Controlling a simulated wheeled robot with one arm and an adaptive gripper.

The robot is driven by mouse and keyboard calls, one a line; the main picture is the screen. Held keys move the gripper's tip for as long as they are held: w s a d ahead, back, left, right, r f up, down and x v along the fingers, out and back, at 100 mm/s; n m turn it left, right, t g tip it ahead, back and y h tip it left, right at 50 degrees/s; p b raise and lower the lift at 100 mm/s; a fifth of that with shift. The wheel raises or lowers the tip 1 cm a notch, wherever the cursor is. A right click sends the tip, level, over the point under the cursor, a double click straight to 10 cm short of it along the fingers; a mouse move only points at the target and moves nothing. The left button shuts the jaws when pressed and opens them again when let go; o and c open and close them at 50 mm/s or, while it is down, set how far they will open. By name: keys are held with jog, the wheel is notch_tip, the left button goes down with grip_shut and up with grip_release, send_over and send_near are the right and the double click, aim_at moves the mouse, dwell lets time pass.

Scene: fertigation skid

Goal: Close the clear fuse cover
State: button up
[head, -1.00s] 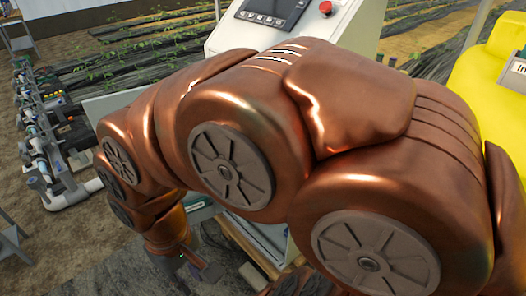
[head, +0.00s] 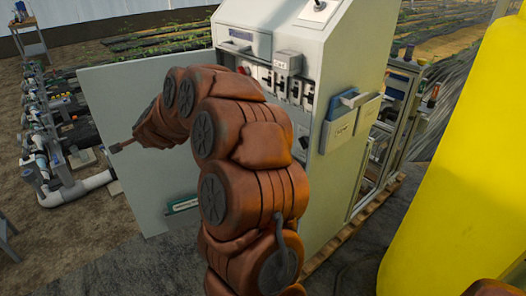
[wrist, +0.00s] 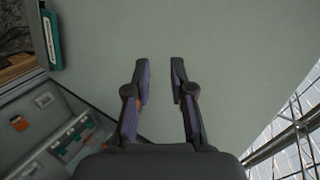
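The grey control cabinet (head: 345,55) stands open in the head view, with a row of black-and-white fuse or breaker modules (head: 287,88) inside. A small pale box-like piece (head: 289,60) with a label juts out above that row; it may be the raised fuse cover, but I cannot tell for sure. My gripper (head: 115,148) is to the left of the modules, well apart from them, in front of the open cabinet door (head: 125,95). In the wrist view my gripper (wrist: 160,75) is open and empty, its fingertips facing the plain door panel (wrist: 225,60).
My arm hides the cabinet's lower interior. A teal-edged item (head: 182,204) sits low on the door. Blue-and-grey holders (head: 350,115) are on the cabinet's right side. A yellow tank (head: 450,190) fills the right. Pipework (head: 65,180) runs along the far left.

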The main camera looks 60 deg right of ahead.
jog(key=d+f+m+h+b, duration=0.1)
jog(key=d+f+m+h, duration=0.15)
jog(key=d, duration=0.45)
jog(key=d+f+m+h+b, duration=0.2)
jog(key=d+f+m, duration=0.15)
jog(key=d, duration=0.25)
jog(key=s+d+f+m+g+h+b, duration=0.2)
jog(key=s+d+f+m+g, duration=0.1)
jog(key=d, duration=0.7)
jog(key=s+d+f+m+g+h+b, duration=0.2)
jog(key=s+d+f+m+g, duration=0.1)
jog(key=s+d+f, duration=0.3)
jog(key=s+d+f+m+g+h+b, duration=0.2)
jog(key=s+d+f, duration=0.3)
jog(key=d, duration=0.9)
jog(key=shift+s+f+m+g+h, duration=0.15)
jog(key=shift+s+m+g+h, duration=0.25)
jog(key=shift+s, duration=0.3)
jog(key=shift+s+f+m+g+h, duration=0.1)
jog(key=shift+s+m+g, duration=0.1)
jog(key=shift+s+m, duration=0.4)
jog(key=shift+w+d, duration=0.1)
jog(key=shift+d, duration=0.45)
grip_shut()
